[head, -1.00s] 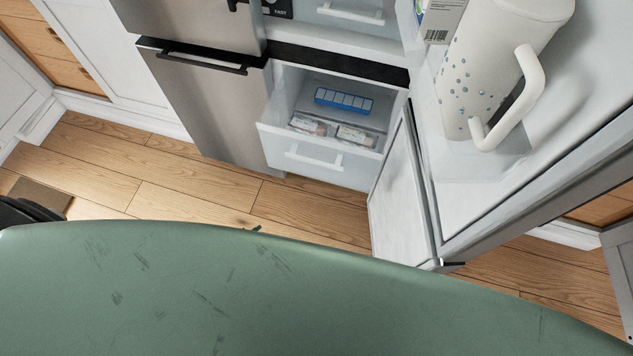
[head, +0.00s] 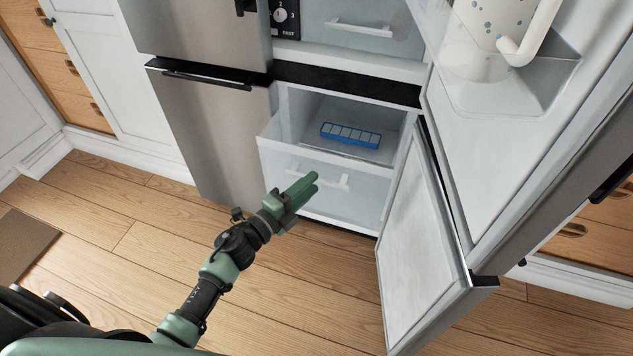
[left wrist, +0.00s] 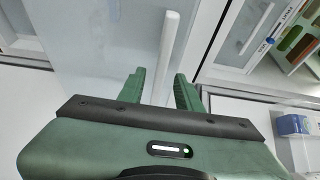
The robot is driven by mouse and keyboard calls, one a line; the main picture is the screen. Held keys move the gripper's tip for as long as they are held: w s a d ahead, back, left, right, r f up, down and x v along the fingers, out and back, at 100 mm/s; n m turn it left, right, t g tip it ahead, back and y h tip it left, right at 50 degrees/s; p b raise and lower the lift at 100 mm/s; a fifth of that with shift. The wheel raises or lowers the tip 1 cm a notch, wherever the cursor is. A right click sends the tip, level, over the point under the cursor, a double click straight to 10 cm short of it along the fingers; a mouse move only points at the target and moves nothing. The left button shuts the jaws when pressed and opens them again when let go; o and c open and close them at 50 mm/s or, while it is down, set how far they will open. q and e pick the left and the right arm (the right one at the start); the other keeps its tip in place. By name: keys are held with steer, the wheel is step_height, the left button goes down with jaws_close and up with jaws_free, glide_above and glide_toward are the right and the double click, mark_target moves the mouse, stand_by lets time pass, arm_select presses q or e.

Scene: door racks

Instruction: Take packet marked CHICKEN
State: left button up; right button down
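No packet reading CHICKEN is legible. The pulled-out freezer drawer (head: 285,141) holds a blue tray (head: 350,135); the space just behind its front panel is hidden, and no packets show there now. My left gripper (head: 312,182) is in front of that panel, close to its white handle (head: 335,182). In the left wrist view the two green fingers (left wrist: 160,90) are apart. A white handle (left wrist: 168,50) shows between and beyond them; I cannot tell whether they touch it. My right gripper is not in view.
The open fridge door (head: 425,240) stands to the right, with a white jug (head: 482,45) on its shelf. A closed steel door (head: 215,130) is on the left. The wooden floor (head: 130,270) is clear. A small blue-and-white item (left wrist: 293,125) shows at the wrist view's right edge.

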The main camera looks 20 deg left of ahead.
arm_select(q)
steer(key=shift+x, duration=1.5)
jaws_close()
